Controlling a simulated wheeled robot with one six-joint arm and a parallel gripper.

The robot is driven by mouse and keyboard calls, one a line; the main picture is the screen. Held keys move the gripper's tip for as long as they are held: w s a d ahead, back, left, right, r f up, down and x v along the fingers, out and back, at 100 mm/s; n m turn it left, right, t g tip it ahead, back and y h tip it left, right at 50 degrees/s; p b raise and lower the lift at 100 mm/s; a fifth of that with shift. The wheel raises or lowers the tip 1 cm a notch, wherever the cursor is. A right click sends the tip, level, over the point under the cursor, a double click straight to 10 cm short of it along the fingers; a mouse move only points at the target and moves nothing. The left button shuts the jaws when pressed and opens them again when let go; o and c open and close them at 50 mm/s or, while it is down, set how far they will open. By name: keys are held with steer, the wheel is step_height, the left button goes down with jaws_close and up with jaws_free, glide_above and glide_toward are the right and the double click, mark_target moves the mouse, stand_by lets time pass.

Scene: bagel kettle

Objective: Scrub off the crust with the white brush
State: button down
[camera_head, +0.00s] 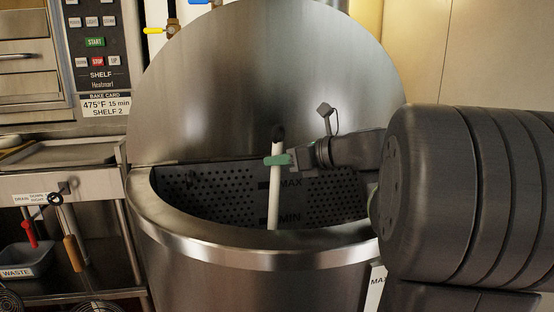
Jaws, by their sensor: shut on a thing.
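The white brush shows as a long white handle (274,195), nearly upright, with a dark upper end. Its lower end drops behind the kettle's front rim and is hidden. My gripper (279,160), with green fingertips, is shut on the upper part of the handle, over the kettle opening. The steel kettle (250,258) is open, with its round lid (230,80) raised behind. A perforated plate marked MAX and MIN (330,195) stands inside it. The kettle floor is out of sight, and I see no crust.
My arm comes in from the right and covers the kettle's right side. At left are an oven control panel (95,45), a steel table with a tray (62,152), a WASTE bin (28,260) and hanging whisks (97,306). Valves (172,29) sit behind the lid.

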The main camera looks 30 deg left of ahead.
steer(key=shift+f, duration=0.1)
steer(key=shift+w+d, duration=0.7)
steer(key=shift+d, duration=0.2)
steer(key=shift+w+d, duration=0.7)
steer(key=shift+d, duration=0.2)
steer(key=w+d, duration=0.2)
steer(key=d, duration=0.1)
steer(key=shift+w+d+p, duration=0.15)
steer(key=shift+w+p, duration=0.15)
steer(key=shift+w, duration=0.1)
steer(key=shift+s+a+b, duration=0.65)
steer(key=shift+s+a, duration=0.85)
steer(key=shift+a, duration=0.25)
